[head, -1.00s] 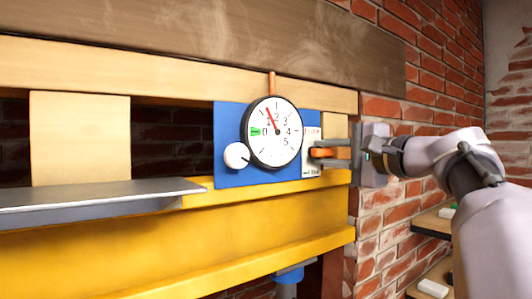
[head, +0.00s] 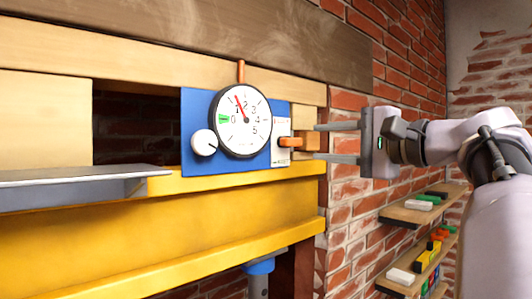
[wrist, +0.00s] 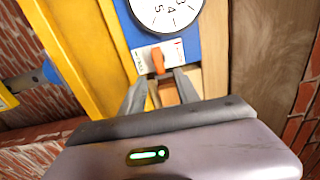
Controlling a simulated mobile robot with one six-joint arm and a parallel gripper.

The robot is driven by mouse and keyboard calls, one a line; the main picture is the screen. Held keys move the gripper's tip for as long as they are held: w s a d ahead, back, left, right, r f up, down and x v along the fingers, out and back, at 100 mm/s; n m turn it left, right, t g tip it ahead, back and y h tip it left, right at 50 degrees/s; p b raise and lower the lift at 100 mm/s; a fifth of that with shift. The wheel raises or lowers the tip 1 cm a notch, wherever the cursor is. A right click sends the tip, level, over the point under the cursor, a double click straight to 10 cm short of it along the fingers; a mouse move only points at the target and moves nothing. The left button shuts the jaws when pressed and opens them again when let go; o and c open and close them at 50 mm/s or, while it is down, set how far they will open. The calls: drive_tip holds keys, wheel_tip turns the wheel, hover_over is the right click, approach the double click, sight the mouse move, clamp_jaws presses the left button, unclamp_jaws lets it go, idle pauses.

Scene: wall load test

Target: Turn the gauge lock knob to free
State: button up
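The orange gauge lock knob (head: 291,142) sits on a white label plate (head: 281,156) at the right of the blue panel (head: 197,104). The plate has red lettering at the top and dark lettering at the bottom, too small to read fully. In the wrist view the knob (wrist: 158,60) lies near the middle of the plate; its exact turn is hard to tell. My gripper (head: 309,143) is open and empty just right of the knob, fingers above and below its level. The round white gauge (head: 241,121) has a red needle pointing up and left, near the 1.
A white round knob (head: 204,142) is at the gauge's lower left. A yellow beam (head: 160,235) runs below, and a grey metal ledge (head: 70,185) juts out at left. Shelves (head: 425,210) with small coloured blocks hang at the lower right on the brick wall.

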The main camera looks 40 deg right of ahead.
drive_tip(key=s+b, duration=0.1)
drive_tip(key=s, duration=0.8)
drive_tip(key=shift+s+d, duration=0.2)
drive_tip(key=shift+d, duration=0.2)
